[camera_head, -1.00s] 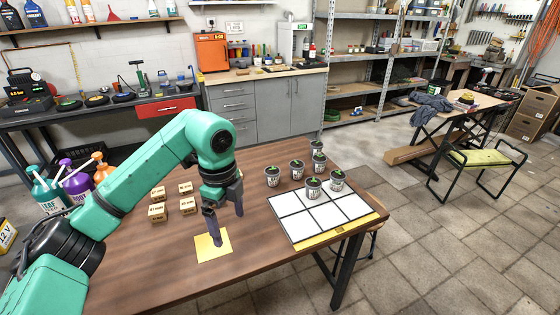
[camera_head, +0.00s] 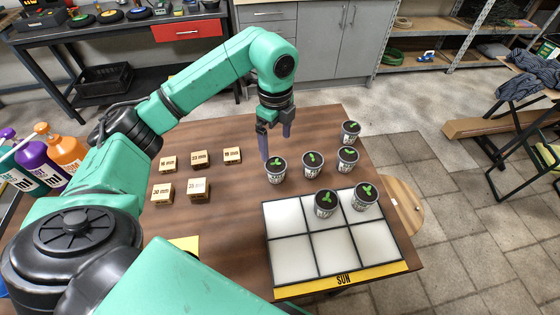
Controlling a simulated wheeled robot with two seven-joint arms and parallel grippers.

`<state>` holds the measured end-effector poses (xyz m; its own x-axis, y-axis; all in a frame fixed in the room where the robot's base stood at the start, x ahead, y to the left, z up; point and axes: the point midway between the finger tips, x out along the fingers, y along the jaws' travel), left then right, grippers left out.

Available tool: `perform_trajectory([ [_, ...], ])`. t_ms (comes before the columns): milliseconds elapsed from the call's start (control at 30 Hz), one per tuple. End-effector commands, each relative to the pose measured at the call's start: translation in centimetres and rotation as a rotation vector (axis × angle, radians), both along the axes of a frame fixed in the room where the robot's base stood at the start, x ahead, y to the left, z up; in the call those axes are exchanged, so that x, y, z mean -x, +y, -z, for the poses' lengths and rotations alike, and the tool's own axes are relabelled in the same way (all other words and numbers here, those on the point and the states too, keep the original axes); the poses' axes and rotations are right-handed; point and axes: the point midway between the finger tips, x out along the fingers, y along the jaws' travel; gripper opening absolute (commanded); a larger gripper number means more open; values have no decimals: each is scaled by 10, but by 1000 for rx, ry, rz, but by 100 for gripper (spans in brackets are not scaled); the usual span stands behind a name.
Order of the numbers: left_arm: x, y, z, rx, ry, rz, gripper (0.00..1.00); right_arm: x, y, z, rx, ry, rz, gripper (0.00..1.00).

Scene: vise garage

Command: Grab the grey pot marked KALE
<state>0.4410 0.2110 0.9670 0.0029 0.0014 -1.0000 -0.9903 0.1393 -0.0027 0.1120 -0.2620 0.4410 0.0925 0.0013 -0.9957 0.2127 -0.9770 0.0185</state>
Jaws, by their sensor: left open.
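Several grey pots with green seedlings stand on the wooden table. One pot (camera_head: 275,170) is just below and right of my left gripper (camera_head: 275,143). Another pot (camera_head: 312,165) stands to its right, with pots (camera_head: 347,159) and (camera_head: 350,132) farther right. Two pots stand on the white gridded tray (camera_head: 292,260): a pot (camera_head: 325,203) in the back middle cell and a pot (camera_head: 364,197) in the back right cell. The pot labels are too small to read, so I cannot tell which is KALE. My left gripper is open and empty, fingers pointing down. My right gripper is not in view.
Several small wooden blocks with size marks (camera_head: 197,188) stand on the left of the table. The tray's front edge has a yellow SUN strip (camera_head: 345,280). A round wooden stool (camera_head: 403,205) is beside the table's right edge.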

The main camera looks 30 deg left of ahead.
Motion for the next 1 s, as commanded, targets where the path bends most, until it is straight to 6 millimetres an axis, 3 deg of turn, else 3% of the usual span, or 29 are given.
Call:
perform_trajectory([
  [100, 2, 0, 27, -1, 6, 0, 100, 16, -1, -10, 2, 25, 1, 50],
  [200, 1, 0, 44, 1, 3, -1, 100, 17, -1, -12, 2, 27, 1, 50],
  [367, 3, 1, 65, 0, 5, 0, 100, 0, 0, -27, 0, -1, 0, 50],
  [500, 4, 1, 93, 1, 3, -2, 100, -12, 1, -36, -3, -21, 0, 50],
  [767, 3, 1, 102, 1, -1, 0, 100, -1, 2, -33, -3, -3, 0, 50],
  [900, 3, 1, 101, 1, -1, -1, 46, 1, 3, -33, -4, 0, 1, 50],
  [1000, 2, 1, 101, 1, -2, -1, 14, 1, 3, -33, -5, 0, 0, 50],
])
